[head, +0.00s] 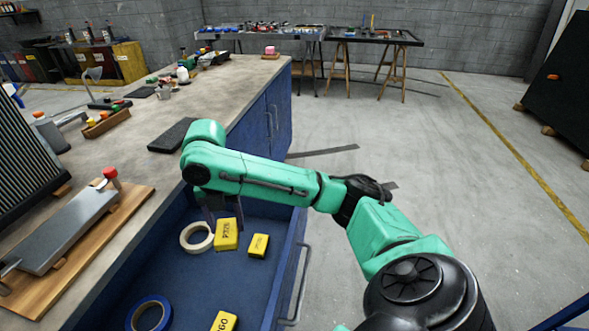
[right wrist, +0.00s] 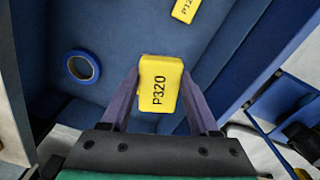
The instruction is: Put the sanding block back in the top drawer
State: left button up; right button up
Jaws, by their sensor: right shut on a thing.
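The yellow sanding block marked P320 (head: 227,235) is between the purple fingers of my right gripper (head: 222,216), inside the open blue drawer (head: 190,285). In the right wrist view the block (right wrist: 160,88) sits between both fingertips, its label facing the camera. The gripper is shut on it. The block looks a little above the drawer floor, but any contact is hard to tell. My right forearm and wrist hide the drawer's far end in the head view. My left gripper is not in view.
In the drawer are a cream tape roll (head: 196,237), a small yellow block (head: 258,245), a blue tape roll (head: 148,314) and another yellow block (head: 224,321), cut off by the frame. The drawer handle (head: 301,285) juts right. The workbench (head: 150,190) borders the drawer's left side.

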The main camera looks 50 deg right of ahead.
jog(key=shift+s+d+f+n, duration=0.45)
jog(key=shift+s+f, duration=0.2)
jog(key=shift+f, duration=0.25)
send_near(245, 278)
pick_arm(q)
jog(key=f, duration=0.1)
jog(key=b, duration=0.1)
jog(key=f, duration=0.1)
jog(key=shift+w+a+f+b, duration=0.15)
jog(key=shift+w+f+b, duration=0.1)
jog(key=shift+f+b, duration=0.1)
pick_arm(e)
notch_tip(245, 278, down, 6)
jog(key=shift+w+a+f, duration=0.1)
jog(key=shift+f, duration=0.1)
jog(key=o, duration=1.4)
jog(key=shift+o, duration=0.2)
pick_arm(q)
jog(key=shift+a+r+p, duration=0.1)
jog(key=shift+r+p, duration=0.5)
jog(key=shift+p, duration=0.05)
pick_arm(e)
notch_tip(245, 278, up, 12)
jog(key=shift+r, duration=0.2)
